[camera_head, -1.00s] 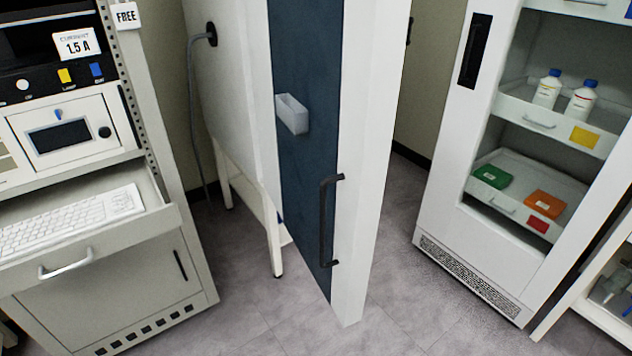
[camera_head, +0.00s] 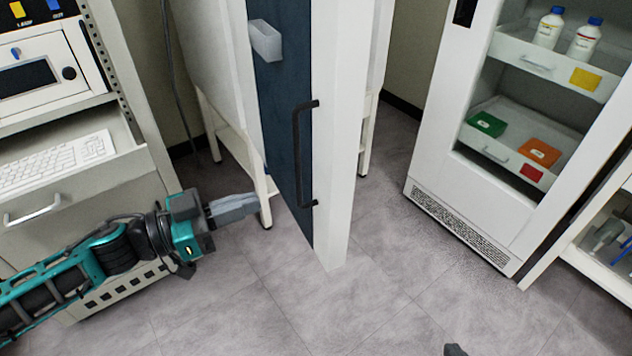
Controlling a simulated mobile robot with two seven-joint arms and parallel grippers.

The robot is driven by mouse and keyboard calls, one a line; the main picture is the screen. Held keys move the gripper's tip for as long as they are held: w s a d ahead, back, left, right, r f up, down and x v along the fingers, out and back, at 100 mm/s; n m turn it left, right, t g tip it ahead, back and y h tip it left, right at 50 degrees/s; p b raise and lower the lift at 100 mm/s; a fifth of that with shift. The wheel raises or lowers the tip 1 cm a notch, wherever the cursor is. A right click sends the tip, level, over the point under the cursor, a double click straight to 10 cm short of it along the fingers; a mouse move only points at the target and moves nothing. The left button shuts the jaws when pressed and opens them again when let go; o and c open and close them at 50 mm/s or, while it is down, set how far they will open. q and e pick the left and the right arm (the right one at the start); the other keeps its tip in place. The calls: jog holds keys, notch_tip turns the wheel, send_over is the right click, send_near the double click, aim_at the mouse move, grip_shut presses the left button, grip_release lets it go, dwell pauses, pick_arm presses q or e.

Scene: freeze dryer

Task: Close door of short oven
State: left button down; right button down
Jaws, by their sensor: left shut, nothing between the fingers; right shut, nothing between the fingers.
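The door (camera_head: 330,140) stands swung open in the middle of the head view, its edge toward me. It has a dark blue face, a white edge and a black bar handle (camera_head: 297,155). The white body (camera_head: 203,60) behind it stands on white legs and is partly hidden by the door. A small dark tip at the bottom edge (camera_head: 455,350) may be part of my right arm; the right gripper cannot be made out.
A grey equipment rack (camera_head: 128,165) with a keyboard (camera_head: 60,160) stands at the left. A white cabinet (camera_head: 425,160) with bottles (camera_head: 550,27) and coloured boxes stands at the right. The floor (camera_head: 380,270) in front of the door is clear.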

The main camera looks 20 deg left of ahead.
aim_at(327, 177)
pick_arm(q)
jog(key=x, duration=1.2)
